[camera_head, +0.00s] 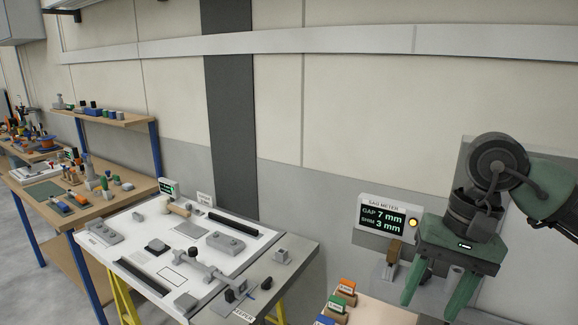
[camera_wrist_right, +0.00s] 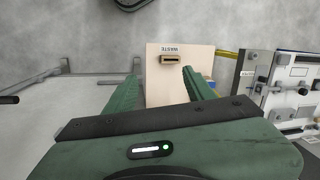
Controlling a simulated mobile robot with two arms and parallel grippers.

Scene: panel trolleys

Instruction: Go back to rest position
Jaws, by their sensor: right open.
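My right gripper (camera_head: 434,286) hangs at the right of the head view, with its two green fingers apart and pointing down. Nothing shows between them. In the right wrist view the gripper (camera_wrist_right: 162,84) is also open and empty, with a pale board (camera_wrist_right: 164,85) marked WASTE beyond the fingers. My left gripper is in neither view.
The gap meter (camera_head: 384,219) reads gap 7 mm, shim 3 mm, left of my right gripper. Coloured blocks (camera_head: 346,288) stand below it. A white panel table (camera_head: 140,225) with fixtures fills the middle. A wooden workbench (camera_head: 110,202) with tools stands at left.

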